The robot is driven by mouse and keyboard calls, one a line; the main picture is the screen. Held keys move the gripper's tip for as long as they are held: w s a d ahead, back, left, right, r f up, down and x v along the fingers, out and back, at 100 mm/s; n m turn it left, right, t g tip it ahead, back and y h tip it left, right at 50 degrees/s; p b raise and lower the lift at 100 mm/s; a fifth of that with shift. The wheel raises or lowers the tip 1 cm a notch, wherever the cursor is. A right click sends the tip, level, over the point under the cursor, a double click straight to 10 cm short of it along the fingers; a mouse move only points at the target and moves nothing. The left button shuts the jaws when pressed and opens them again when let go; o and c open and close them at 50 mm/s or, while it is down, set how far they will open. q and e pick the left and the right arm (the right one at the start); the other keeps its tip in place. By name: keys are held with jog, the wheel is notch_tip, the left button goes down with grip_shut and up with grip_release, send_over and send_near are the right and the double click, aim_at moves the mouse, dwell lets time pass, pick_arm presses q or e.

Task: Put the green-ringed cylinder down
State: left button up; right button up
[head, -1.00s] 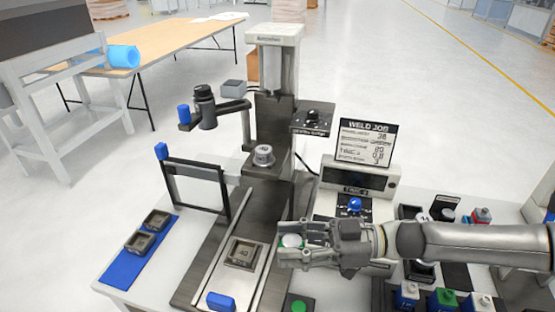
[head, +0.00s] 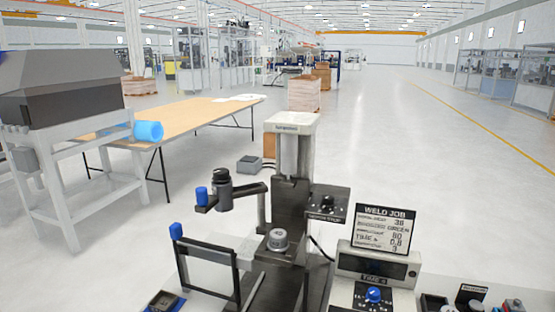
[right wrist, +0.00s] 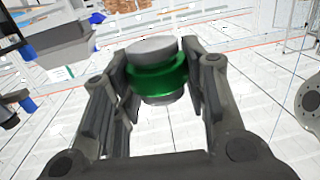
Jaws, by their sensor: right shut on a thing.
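The green-ringed cylinder (right wrist: 155,73) shows in the right wrist view, a grey cylinder with a wide green band round its middle. My right gripper (right wrist: 157,80) is shut on it, with a finger on each side. The pale floor shows behind and below the cylinder, and I see no surface touching it. Neither the right gripper nor the cylinder shows in the head view now. My left gripper is in neither view.
The welding press (head: 294,150) stands on the bench, with a grey round part (head: 278,240) below its head. A dark frame with a blue knob (head: 176,231) is left of it. A weld job sign (head: 385,228) stands at right above a control box (head: 372,265).

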jog(key=w+d+f+m+t+h, duration=0.2)
jog(key=w+d+m+t+h, duration=0.6)
jog(key=d+t, duration=0.35)
jog(key=s+d+f+m+t+h, duration=0.1)
jog(key=d+f+m+h, duration=0.2)
jog(key=d, duration=0.6)
jog(key=s+d+f+m+t+h, duration=0.1)
jog(key=d+f+m+h, duration=0.3)
jog(key=d, duration=0.5)
jog(key=shift+s+f+m+h, duration=0.3)
jog(key=shift+s+f+h, duration=0.3)
jog(key=shift+f+h, duration=0.35)
jog(key=shift+d+r, duration=0.1)
